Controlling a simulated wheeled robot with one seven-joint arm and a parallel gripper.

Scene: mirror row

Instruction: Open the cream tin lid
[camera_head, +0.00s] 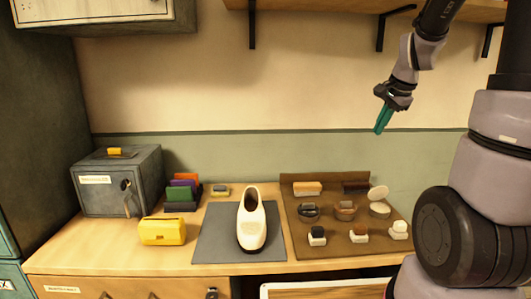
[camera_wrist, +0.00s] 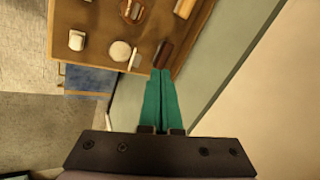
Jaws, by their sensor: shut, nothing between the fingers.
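The cream tin (camera_head: 380,210) stands at the right of the brown mat. Its pale round lid (camera_head: 378,192) is raised and tilted at the tin's back edge, so the tin looks open. In the wrist view the round cream tin (camera_wrist: 120,51) shows from above, with the lid (camera_wrist: 133,58) nearly edge-on beside it. My gripper (camera_head: 379,131) has teal fingers pressed together with nothing between them. It hangs high in front of the wall, above the mat and clear of the tin. The fingers also show in the wrist view (camera_wrist: 160,75).
Two dark tins (camera_head: 309,210) (camera_head: 345,209), brushes (camera_head: 307,188) and several small applicators (camera_head: 317,236) share the brown mat (camera_head: 290,205). A white shoe (camera_head: 251,222) stands on a grey mat (camera_head: 212,235). A yellow box (camera_head: 162,231) and a grey cabinet (camera_head: 130,180) are left. Shelf brackets (camera_head: 381,32) hang near my arm.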

